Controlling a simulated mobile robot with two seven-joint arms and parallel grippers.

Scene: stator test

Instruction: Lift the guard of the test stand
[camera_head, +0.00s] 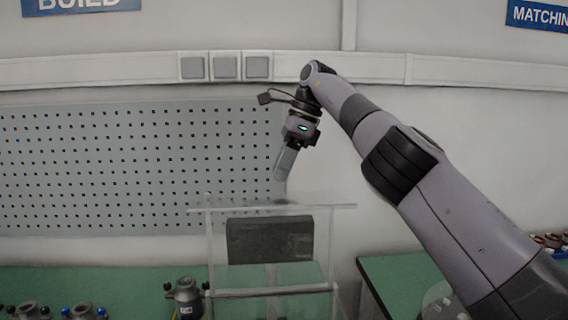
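The test stand (270,241) is at the lower middle, with a dark grey block-like part seen through clear panels. Its clear guard (325,207) has a flat top edge and upright sides; the bottom of the stand is cut off by the picture's edge. My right gripper (281,178) comes in from the right and points down, its fingers just above or at the guard's top edge. The fingers are seen from the side, so I cannot tell whether they are open or touch the guard. My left gripper is not in view.
A green bench (110,285) stands left of the stand, with metal stator-like parts (186,297) on it. Another green bench (397,280) is at the right, partly behind my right arm. A perforated panel (120,165) covers the wall behind.

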